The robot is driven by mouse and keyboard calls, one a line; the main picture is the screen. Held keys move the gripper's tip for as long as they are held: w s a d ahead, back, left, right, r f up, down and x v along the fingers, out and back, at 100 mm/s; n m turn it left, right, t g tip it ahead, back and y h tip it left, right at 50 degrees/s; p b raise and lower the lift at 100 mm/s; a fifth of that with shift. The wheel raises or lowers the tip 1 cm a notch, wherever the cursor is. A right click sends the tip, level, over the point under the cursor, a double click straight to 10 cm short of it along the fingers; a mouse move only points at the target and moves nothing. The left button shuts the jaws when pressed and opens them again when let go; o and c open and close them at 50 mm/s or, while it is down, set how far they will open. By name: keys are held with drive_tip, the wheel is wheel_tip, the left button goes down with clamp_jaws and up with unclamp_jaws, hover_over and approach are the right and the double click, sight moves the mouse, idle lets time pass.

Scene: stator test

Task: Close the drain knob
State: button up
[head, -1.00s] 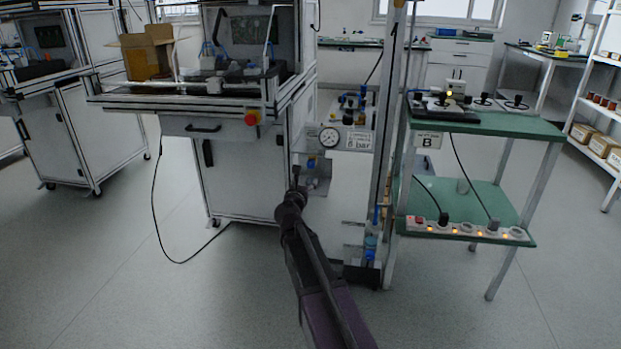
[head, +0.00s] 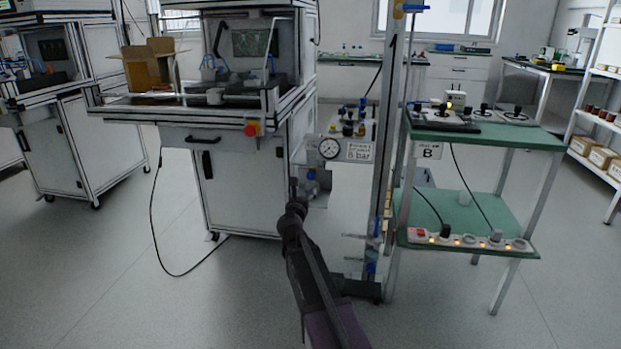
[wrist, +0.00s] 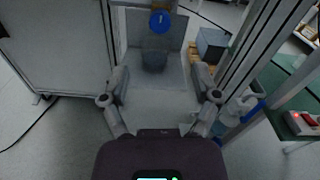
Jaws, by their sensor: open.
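A round blue knob (wrist: 160,20) with a pale mark sits above a greyish cup-shaped part (wrist: 155,55) in the wrist view. In the head view a small blue part (head: 311,175) shows below the pressure gauge (head: 329,148); it appears to be the same knob. I cannot tell for certain that this is the drain knob. My gripper (wrist: 160,82) is open and empty, its two fingers spread below the knob in the picture, apart from it. In the head view my gripper (head: 295,190) is small and dark, just left of the blue part.
A metal post (head: 385,150) stands right of the gauge, with more blue fittings (head: 371,253) low beside it. A green-topped table (head: 485,130) with a power strip (head: 468,240) on its lower shelf is at right. A white cabinet (head: 240,190) stands left. The floor in front is clear.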

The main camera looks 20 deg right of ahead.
sight(310, 177)
drive_tip(key=x, duration=1.2)
clamp_jaws()
